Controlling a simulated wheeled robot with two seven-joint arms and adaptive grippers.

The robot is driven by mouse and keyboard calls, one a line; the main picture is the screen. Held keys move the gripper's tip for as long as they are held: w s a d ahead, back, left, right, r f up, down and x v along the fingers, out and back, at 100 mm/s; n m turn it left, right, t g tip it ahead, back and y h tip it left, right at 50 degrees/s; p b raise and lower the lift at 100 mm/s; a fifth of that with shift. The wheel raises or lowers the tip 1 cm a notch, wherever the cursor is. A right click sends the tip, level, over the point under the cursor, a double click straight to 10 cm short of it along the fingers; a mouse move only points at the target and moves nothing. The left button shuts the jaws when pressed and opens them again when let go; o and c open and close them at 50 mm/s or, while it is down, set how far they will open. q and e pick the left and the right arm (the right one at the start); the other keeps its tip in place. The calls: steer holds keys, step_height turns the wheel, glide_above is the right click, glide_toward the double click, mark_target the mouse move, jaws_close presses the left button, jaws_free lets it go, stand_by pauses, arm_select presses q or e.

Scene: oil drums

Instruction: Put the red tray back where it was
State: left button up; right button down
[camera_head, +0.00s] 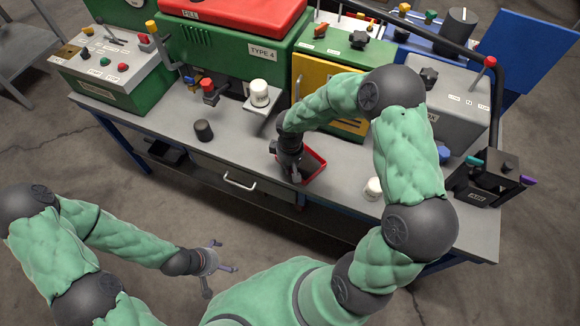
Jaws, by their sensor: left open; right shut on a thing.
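The red tray (315,165) lies on or just above the grey workbench, near the middle of its front half. It shows a red rim and a dark inside, and my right arm covers part of it. My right gripper (295,177) is at the tray's left side, shut on its rim. I cannot tell whether the tray touches the bench top. My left gripper (218,258) is open and empty, in front of the bench and away from it, over the floor.
The workbench (235,160) carries a green machine (220,45) with a white cup (260,92) on its ledge. A dark cup (203,130) stands left of the tray, a white cup (373,188) to its right. A black box (482,182) stands at the right end.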

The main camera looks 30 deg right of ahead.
steer(key=c, duration=1.4)
jaws_free()
step_height(320, 180, up, 12)
steer(key=p, duration=0.4)
steer(key=s+a+f+m+y, duration=0.1)
steer(key=s+a+f+m, duration=0.1)
steer(key=s+a+f, duration=0.2)
steer(key=s+a+f+m+y, duration=0.1)
steer(key=s+a+f, duration=0.4)
steer(key=f, duration=0.5)
steer(key=s+a+f+m+y, duration=0.2)
steer(key=s+a+f+m, duration=0.1)
steer(key=s+f, duration=0.3)
steer(key=shift+s+a+f, duration=0.25)
steer(key=shift+a+f, duration=0.15)
steer(key=shift+a, duration=0.25)
